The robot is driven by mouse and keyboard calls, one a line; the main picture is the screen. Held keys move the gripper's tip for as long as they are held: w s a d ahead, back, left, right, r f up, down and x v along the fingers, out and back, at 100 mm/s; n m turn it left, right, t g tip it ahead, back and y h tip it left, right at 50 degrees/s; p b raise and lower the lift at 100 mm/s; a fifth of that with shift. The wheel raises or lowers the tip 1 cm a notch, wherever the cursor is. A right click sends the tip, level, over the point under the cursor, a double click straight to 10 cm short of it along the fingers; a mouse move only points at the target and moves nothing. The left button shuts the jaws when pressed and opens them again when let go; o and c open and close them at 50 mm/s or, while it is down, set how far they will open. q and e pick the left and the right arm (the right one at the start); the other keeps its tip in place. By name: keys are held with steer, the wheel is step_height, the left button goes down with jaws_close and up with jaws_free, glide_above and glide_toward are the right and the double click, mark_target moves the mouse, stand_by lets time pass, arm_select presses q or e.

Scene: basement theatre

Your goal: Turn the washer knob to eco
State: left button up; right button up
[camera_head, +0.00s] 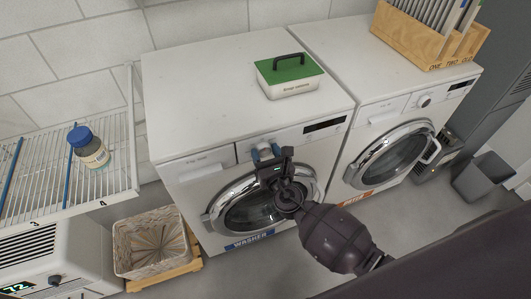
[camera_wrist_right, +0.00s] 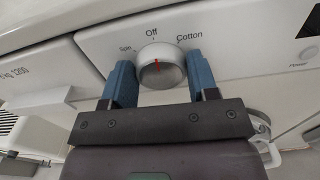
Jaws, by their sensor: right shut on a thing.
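The washer (camera_head: 182,172) is the left of two white front loaders, with a blue "WASHER" label below its round door. Its silver knob (camera_wrist_right: 160,68) is in the right wrist view, with a red mark pointing up at "Off". A label that looks like "Spin" is to the left of "Off" and "Cotton" is to the right; I cannot see an eco label. My right gripper (camera_head: 265,153) is at the washer's front panel. In the wrist view its blue fingers (camera_wrist_right: 158,84) are on both sides of the knob, shut on it. My left gripper is not in view.
A green-lidded box (camera_head: 290,88) sits on the washer top. The second machine (camera_head: 385,105) stands to the right, with a wooden rack (camera_head: 408,38) on it. A wire shelf (camera_head: 60,197) with a bottle (camera_head: 95,155) and a woven basket (camera_head: 125,262) are at left. A grey bin (camera_head: 480,178) is at right.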

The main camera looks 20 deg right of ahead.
steer(key=m, duration=0.1)
steer(key=m+b, duration=0.1)
steer(key=shift+f+m+b, duration=0.3)
steer(key=shift+m, duration=0.1)
steer(key=m+b, duration=0.1)
steer(key=m, duration=0.1)
steer(key=shift+d+m, duration=0.15)
steer(key=shift+m, duration=0.15)
steer(key=m+b, duration=0.1)
steer(key=m, duration=0.1)
steer(key=shift+f+m+b, duration=0.1)
steer(key=shift+m+b, duration=0.25)
steer(key=shift+m, duration=0.05)
steer(key=shift+m+b, duration=0.4)
steer(key=shift+m, duration=0.5)
steer(key=m, duration=0.2)
steer(key=shift+d+m+b, duration=0.1)
steer(key=shift+m+b, duration=0.3)
steer(key=shift+m, duration=1.7)
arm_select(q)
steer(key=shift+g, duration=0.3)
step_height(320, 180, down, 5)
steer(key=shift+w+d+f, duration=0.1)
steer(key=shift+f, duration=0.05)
arm_select(e)
steer(key=shift+m, duration=0.5)
arm_select(q)
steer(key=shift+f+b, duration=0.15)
steer(key=shift+b, duration=0.15)
